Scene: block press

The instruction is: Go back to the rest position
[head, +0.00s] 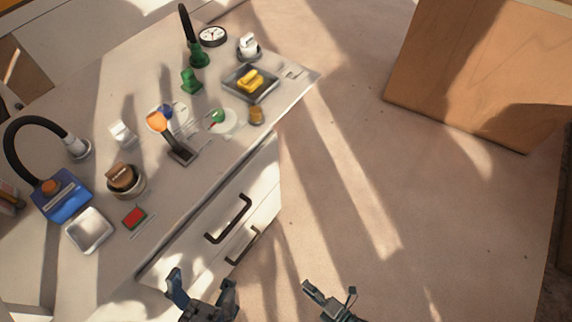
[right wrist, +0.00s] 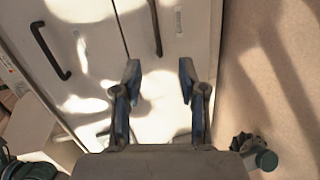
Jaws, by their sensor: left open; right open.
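My left gripper (head: 202,284) is at the bottom of the head view, in front of the white drawer fronts. Its two bluish fingers are spread, with nothing between them. My right gripper (head: 330,292) is at the bottom edge to the right of it, over the beige floor, dark and partly cut off. In the right wrist view my right gripper (right wrist: 160,72) has its fingers wide apart and empty, facing the white cabinet. Both grippers are clear of the things on the counter.
Dark drawer handles (head: 229,219) stick out. A wooden box (head: 480,70) stands right; floor between is free.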

